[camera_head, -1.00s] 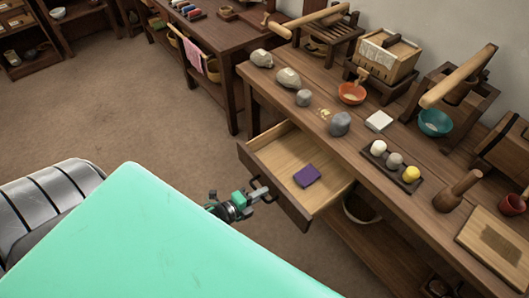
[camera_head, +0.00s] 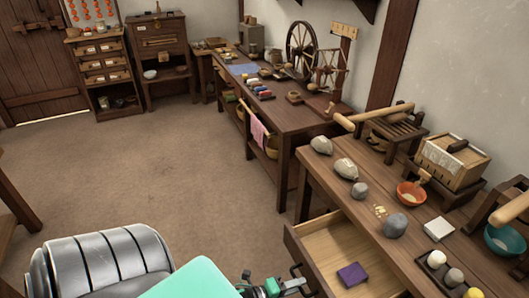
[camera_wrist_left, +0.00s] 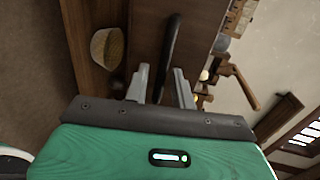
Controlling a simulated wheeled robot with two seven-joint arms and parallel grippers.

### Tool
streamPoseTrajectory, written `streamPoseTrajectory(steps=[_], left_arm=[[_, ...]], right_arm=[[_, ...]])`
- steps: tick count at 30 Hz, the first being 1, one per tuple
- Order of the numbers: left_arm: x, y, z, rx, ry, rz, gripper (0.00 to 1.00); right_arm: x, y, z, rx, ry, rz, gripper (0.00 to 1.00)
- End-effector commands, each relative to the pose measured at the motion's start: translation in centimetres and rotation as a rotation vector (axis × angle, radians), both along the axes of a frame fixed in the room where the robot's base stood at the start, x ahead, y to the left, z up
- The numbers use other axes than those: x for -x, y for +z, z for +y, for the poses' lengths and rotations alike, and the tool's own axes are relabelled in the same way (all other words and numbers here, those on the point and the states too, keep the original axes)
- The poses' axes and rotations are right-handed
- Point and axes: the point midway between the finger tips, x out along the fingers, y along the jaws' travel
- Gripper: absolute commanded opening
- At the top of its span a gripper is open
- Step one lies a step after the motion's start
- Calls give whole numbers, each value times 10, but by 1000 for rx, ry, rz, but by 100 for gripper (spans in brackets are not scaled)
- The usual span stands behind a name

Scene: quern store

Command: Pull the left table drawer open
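The left table drawer (camera_head: 330,249) stands pulled out from the wooden table (camera_head: 325,172), with a purple block (camera_head: 352,274) lying inside it. My left gripper (camera_head: 297,284) is at the outer side of the drawer front, by its dark handle, low in the head view. In the left wrist view my left gripper's (camera_wrist_left: 161,72) two grey fingers are apart. The dark handle bar (camera_wrist_left: 173,40) runs between them or just beyond, with a gap visible on the left side. Contact with the handle cannot be told. My right gripper is not in view.
A second table (camera_head: 290,122) with a spinning wheel (camera_head: 306,50) stands behind. The brown floor (camera_head: 150,180) at the left is open.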

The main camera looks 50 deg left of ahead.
Motion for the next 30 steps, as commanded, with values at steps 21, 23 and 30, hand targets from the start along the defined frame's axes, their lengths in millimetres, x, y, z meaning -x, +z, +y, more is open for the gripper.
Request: streamPoseTrajectory(steps=[21, 23, 30], left_arm=[[107, 24, 39, -1, 1, 2, 25], [110, 25, 41, -1, 1, 1, 25], [115, 27, 42, 0, 0, -1, 25]], right_arm=[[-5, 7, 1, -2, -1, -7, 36], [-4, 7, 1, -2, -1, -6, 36], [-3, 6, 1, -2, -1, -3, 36]])
